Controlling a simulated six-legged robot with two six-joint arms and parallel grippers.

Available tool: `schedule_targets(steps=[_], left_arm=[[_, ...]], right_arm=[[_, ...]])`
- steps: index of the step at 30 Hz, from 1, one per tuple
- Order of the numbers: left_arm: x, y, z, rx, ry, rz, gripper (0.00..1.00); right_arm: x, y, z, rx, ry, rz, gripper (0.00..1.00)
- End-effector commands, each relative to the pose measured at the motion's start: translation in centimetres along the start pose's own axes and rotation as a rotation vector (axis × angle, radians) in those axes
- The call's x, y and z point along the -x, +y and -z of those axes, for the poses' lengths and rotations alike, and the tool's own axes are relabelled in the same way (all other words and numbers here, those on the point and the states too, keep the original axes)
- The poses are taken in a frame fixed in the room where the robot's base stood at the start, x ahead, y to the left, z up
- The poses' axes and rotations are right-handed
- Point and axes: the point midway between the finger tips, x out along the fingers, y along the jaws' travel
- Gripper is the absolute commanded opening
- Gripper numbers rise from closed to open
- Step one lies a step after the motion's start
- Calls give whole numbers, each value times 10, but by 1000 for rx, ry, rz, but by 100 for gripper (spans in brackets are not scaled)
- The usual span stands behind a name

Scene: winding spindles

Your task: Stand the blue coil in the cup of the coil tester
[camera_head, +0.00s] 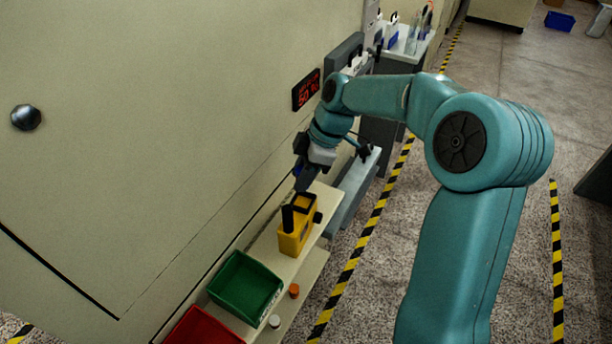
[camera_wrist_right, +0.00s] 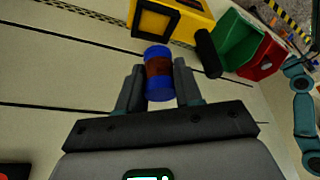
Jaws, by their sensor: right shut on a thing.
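The blue coil (camera_wrist_right: 158,82), with a reddish-brown winding around its middle, is held between the two dark fingers of my right gripper (camera_wrist_right: 158,88) in the right wrist view. In the head view my right gripper (camera_head: 304,180) is above the shelf, close to the yellow coil tester (camera_head: 293,242). The tester also shows at the top of the wrist view (camera_wrist_right: 190,20), apart from the coil. It has a dark square frame and a dark upright cylinder (camera_wrist_right: 207,52). I cannot see into the cup. My left gripper is not in view.
The wall with a red-digit display (camera_head: 306,90) runs close along the left.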

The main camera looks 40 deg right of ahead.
Motion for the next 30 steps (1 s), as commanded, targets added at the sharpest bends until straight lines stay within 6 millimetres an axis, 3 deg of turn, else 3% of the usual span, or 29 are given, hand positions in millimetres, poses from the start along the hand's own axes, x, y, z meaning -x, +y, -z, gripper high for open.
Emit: schedule_targets(steps=[11, 30], left_arm=[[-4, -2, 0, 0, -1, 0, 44], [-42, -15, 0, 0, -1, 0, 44]], right_arm=[[-6, -2, -7, 5, 1, 3, 3], [-56, -1, -25, 5, 1, 2, 3]])
